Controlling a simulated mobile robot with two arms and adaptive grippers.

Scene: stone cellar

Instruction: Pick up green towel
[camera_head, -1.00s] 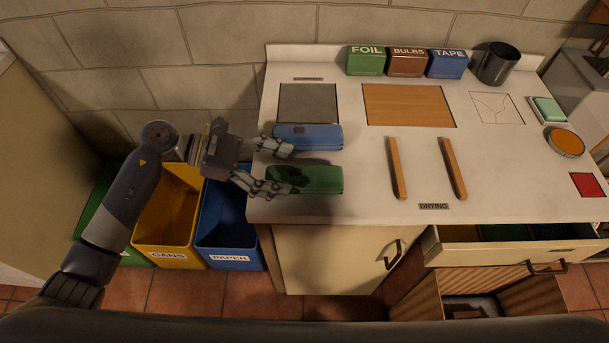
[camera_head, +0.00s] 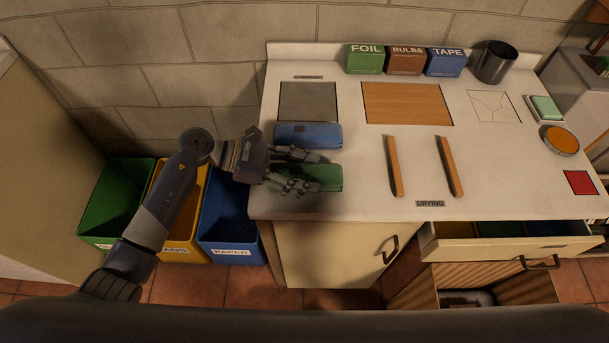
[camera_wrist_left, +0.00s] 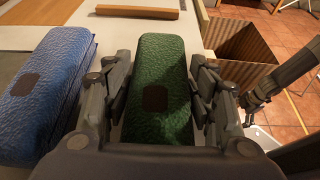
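The green towel (camera_head: 322,178) is a folded, textured bundle with a dark patch on its top. It lies on the left front of the white counter and also shows in the left wrist view (camera_wrist_left: 160,65). My left gripper (camera_head: 300,180) is low over it. In the left wrist view its fingers (camera_wrist_left: 158,100) stand open on both sides of the towel, with narrow gaps that look unclosed. The towel still rests on the counter. A grey jointed part at the right of the left wrist view seems to be my right arm; its fingers are unclear.
A blue towel (camera_head: 308,134) lies just behind the green one. Two wooden bars (camera_head: 394,166) stand to the right, by the DRYING label (camera_head: 430,203). The blue PAPER bin (camera_head: 229,225) is left of the counter. An open drawer (camera_head: 505,250) juts out at front right.

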